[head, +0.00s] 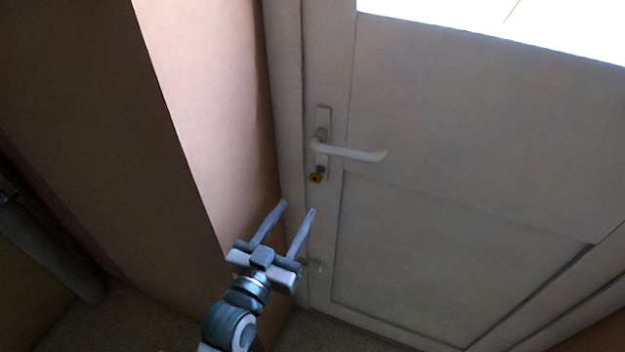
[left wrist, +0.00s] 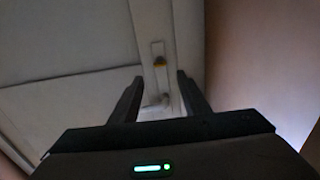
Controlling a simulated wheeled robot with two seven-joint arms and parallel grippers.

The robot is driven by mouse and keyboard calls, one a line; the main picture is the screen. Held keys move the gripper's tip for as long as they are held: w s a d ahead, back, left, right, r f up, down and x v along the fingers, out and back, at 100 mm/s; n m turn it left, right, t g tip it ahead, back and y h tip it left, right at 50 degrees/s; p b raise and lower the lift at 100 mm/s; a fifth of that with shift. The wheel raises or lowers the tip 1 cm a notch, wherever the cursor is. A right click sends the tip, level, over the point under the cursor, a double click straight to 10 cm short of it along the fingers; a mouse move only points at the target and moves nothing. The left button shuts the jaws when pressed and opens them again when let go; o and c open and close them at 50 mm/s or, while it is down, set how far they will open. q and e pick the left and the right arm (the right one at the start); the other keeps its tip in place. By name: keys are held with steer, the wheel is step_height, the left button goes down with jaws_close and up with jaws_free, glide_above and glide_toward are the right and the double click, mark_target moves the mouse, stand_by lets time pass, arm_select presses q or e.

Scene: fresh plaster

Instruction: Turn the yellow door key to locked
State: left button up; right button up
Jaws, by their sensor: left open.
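The yellow door key (head: 316,178) sits in the lock plate (head: 323,117) of a pale door, just below the white lever handle (head: 352,153). The key also shows in the left wrist view (left wrist: 160,62), beyond and between my fingers. How far the key is turned is too small to tell. My left gripper (head: 299,207) is open and empty, below and slightly left of the key in the head view, and apart from it. It also shows open in the left wrist view (left wrist: 158,82). My right gripper is not in view.
The panelled door (head: 450,130) fills the right side, with a bright pane at its top. A tan wall (head: 205,110) stands close on the left of the door frame. A small fitting (head: 316,265) sits low on the door. Floor shows at the bottom.

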mark_target(317, 176)
arm_select(q)
steer(key=p+x, duration=0.1)
steer(key=x, duration=0.9)
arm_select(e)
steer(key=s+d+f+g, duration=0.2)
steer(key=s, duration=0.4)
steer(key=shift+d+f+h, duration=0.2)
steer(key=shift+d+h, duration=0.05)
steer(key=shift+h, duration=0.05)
arm_select(q)
steer(key=shift+w+d, duration=0.1)
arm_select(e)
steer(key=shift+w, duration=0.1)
arm_select(q)
steer(key=shift+c, duration=0.9)
steer(key=c, duration=0.9)
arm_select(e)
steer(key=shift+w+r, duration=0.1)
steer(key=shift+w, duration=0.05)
